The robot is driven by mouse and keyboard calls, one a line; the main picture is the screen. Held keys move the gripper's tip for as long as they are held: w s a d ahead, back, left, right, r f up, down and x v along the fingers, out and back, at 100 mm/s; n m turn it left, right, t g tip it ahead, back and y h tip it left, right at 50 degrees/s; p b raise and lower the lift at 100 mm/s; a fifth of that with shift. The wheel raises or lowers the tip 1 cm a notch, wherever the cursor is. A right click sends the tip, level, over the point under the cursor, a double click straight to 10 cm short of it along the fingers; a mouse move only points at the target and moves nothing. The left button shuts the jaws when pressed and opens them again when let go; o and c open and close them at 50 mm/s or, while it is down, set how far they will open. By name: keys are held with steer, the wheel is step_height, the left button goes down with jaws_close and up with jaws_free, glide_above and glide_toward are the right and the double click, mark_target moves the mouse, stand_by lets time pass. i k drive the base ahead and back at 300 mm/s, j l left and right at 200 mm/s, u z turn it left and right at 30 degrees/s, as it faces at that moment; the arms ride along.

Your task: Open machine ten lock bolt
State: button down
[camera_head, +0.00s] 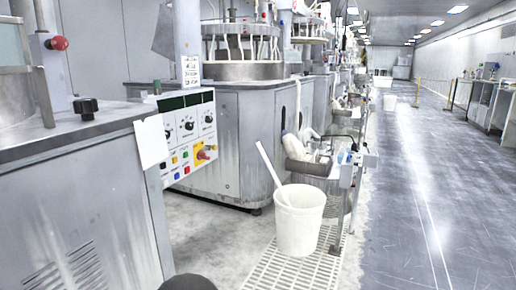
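A grey polishing machine (75,210) fills the left side, with a black knob (86,107) on its top edge and a red ball knob (58,43) above it. A second grey machine (245,140) stands behind it, with a round platen unit on top. A control panel (190,135) with dials and coloured buttons sits between them. A small sign (190,70) hangs above the panel; its print is too small to read, so I cannot tell which machine is number ten. I cannot make out a lock bolt. My gripper is not in view.
More machines line the left.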

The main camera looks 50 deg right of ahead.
mark_target(214, 147)
steer(key=z, duration=1.15)
steer(key=i+l, duration=1.05)
steer(key=i+l+u, duration=0.1)
steer(key=i+l, duration=0.95)
steer(key=l, duration=0.15)
